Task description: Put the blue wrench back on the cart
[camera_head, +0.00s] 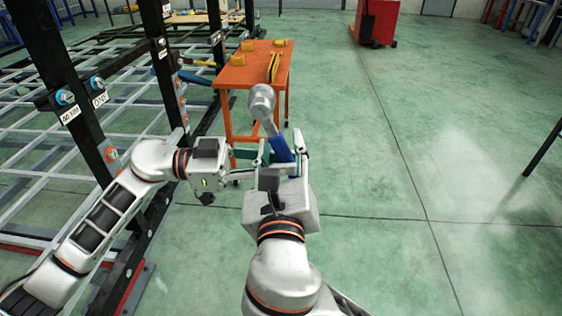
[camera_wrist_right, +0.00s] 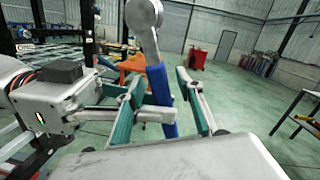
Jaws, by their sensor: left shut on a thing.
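The blue wrench has a grey head and a blue handle (camera_head: 279,149); it stands tilted, head up, in front of the orange cart (camera_head: 243,76). My left gripper (camera_head: 250,171) reaches in from the left and is shut on the lower part of the wrench handle; its fingertips are partly hidden. My right gripper (camera_head: 281,145) is open, its two fingers on either side of the handle. In the right wrist view the wrench handle (camera_wrist_right: 158,92) shows between those fingers, with gaps visible beside it. The cart has several yellow holders on top.
A black and grey trailer frame (camera_head: 84,125) with upright posts fills the left side, close to my left arm. A red cabinet (camera_head: 376,22) stands at the far back. The green floor on the right is mostly clear.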

